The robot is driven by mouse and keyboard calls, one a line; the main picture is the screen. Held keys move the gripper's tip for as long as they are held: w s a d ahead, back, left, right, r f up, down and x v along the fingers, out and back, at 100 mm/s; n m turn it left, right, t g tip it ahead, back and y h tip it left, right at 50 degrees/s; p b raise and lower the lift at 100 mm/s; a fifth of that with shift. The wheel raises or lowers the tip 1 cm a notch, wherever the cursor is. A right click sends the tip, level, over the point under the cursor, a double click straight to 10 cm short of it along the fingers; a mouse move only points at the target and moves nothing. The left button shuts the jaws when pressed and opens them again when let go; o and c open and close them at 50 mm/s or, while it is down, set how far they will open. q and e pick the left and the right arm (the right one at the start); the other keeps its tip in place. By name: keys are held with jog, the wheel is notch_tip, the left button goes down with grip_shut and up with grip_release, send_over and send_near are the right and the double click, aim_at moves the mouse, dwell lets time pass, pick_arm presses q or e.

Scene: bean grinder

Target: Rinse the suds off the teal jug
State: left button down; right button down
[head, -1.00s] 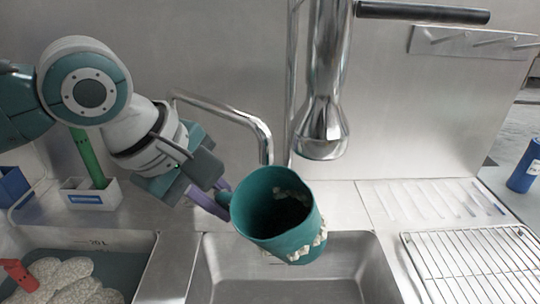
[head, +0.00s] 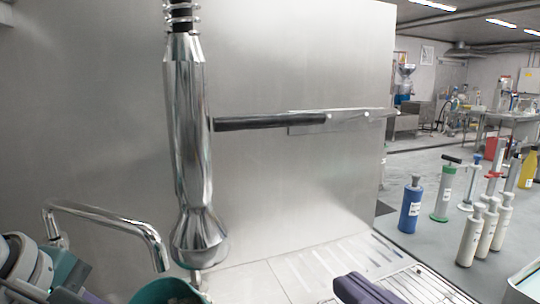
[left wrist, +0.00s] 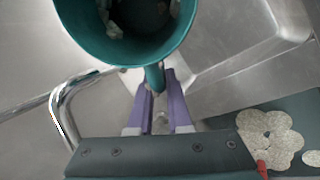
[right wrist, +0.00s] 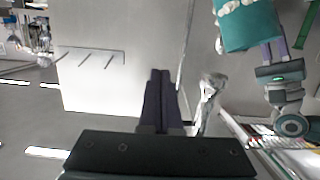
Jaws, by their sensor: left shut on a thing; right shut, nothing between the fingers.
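The teal jug (head: 168,292) shows only its rim at the bottom edge of the head view. The left wrist view (left wrist: 125,45) looks into its mouth, with pale suds on the inner wall. The right wrist view shows the jug (right wrist: 250,32) with white suds on its outside. My left gripper (left wrist: 160,92) is shut on the jug's handle. My right gripper (head: 362,290) is shut and empty, to the right of the jug; its purple fingers lie together in the right wrist view (right wrist: 160,85). The steel spray head (head: 200,240) hangs above and behind the jug.
A curved steel tap (head: 110,222) stands left of the spray head. A dark horizontal bar (head: 270,122) runs right from it along the back wall. A wire rack (head: 415,285) lies at the lower right. The sink basin (left wrist: 235,45) shows in the left wrist view.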

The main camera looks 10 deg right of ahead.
aim_at(288, 118)
notch_tip(288, 118, up, 12)
jog(key=s+a+t+y, duration=0.2)
jog(key=t, duration=0.6)
jog(key=x, duration=1)
jog(key=shift+w+f, duration=0.2)
jog(key=shift+f, duration=1.8)
jog(key=shift+a+f+m+h, duration=0.1)
jog(key=shift+f+m+h, duration=0.2)
jog(key=shift+f+m, duration=0.65)
jog(key=shift+r, duration=0.1)
